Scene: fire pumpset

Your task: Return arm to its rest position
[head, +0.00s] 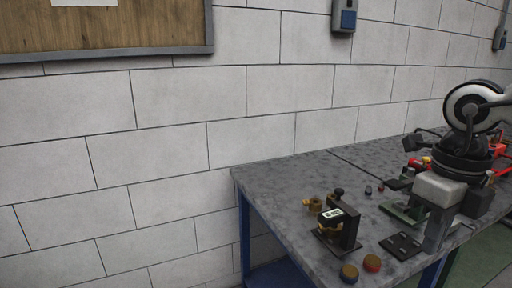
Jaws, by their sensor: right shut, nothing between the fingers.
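My right arm comes in from the right edge, with a white and black joint at the upper right and a dark wrist below it. My right gripper (436,243) points down at the right front part of the grey workbench (290,180). It is shut with nothing held. I cannot tell whether its tip touches the bench or hangs just in front of its edge. My left arm and left gripper are not in view.
Near the gripper lie a black plate (401,245) and a green part (402,212). Red parts (501,166) lie behind the arm. The bench's back left is clear.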

